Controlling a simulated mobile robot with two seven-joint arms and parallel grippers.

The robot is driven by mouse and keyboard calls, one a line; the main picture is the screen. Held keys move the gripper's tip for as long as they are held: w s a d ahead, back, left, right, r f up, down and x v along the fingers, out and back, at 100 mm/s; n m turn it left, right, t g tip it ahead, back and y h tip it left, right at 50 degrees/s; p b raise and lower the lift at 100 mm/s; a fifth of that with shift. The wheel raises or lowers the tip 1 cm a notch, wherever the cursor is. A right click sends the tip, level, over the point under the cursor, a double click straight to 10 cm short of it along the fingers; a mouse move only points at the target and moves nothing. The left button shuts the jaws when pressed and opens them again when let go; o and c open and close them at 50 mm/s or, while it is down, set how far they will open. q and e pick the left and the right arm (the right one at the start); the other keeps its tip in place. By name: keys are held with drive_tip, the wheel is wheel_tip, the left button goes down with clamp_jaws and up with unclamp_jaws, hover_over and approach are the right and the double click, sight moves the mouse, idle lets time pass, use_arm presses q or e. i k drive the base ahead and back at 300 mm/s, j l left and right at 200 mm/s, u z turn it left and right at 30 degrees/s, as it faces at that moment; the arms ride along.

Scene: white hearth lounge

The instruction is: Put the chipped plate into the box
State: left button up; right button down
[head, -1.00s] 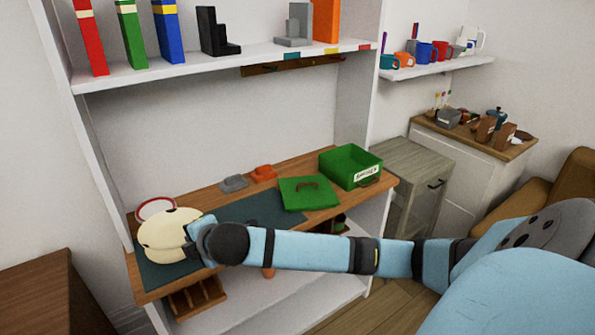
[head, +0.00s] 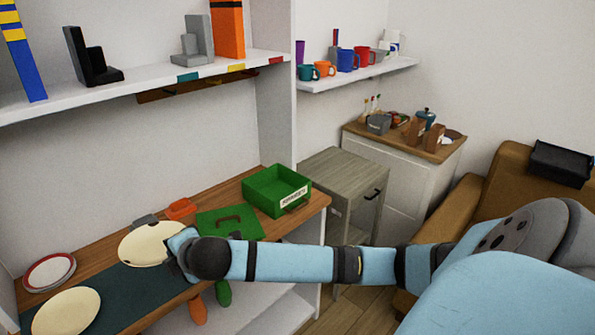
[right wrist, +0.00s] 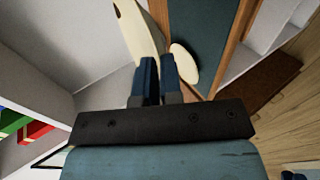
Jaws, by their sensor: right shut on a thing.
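A cream plate (head: 148,243) is held at its right edge by my right gripper (head: 176,254), above the desk mat. It also shows in the right wrist view (right wrist: 141,30), where the jaws (right wrist: 157,75) are closed on its rim. A green open box (head: 277,192) with a white label stands at the right end of the wooden desk, ahead and right of the plate. The label is too small to read surely. My left gripper is not in view.
Another cream plate (head: 66,312) and a red-rimmed plate (head: 49,272) lie at the desk's left. A green lid (head: 229,223) with a handle lies left of the box. Orange (head: 181,208) and grey (head: 145,220) objects sit behind. A shelf (head: 150,92) hangs above.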

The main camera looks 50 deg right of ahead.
sight(280, 191)
drive_tip(key=i+l+z, duration=0.15)
drive_tip(key=l, duration=0.2)
drive_tip(key=l+z, duration=0.15)
drive_tip(key=l, duration=0.25)
drive_tip(key=i+l+z, duration=0.15)
drive_tip(key=l, duration=0.15)
drive_tip(key=i+l+z, duration=0.15)
drive_tip(key=l, duration=0.2)
drive_tip(key=i+l+z, duration=0.15)
drive_tip(key=l, duration=0.15)
